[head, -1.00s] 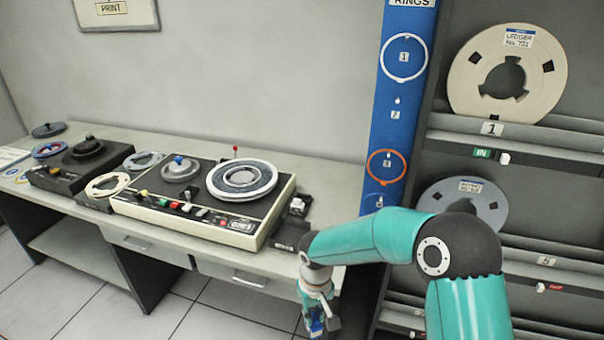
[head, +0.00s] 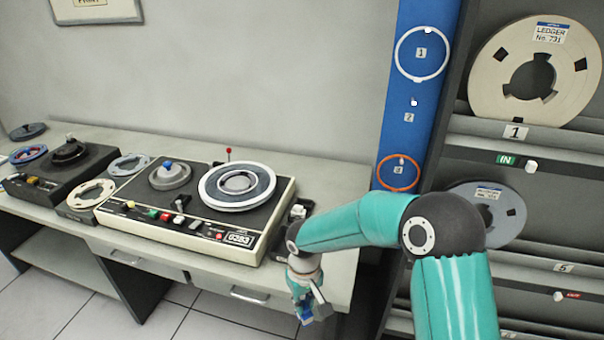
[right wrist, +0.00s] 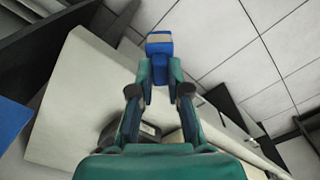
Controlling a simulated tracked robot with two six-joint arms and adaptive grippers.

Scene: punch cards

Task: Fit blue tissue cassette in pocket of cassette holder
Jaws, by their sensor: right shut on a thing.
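My right gripper (head: 309,304) hangs low in front of the desk's front edge in the head view. It is shut on a small blue block with a pale face, the blue cassette (head: 304,314). In the right wrist view the blue cassette (right wrist: 159,46) sticks out beyond the fingertips of my right gripper (right wrist: 160,72). I cannot pick out a cassette holder or its pocket with certainty in either view. My left gripper is not in view.
A tape machine (head: 150,213) with a reel stands on the long grey desk (head: 335,220). A smaller dark machine (head: 50,185) stands to its left. A blue ring panel (head: 412,120) and a rack (head: 500,145) with large reels stand at the right.

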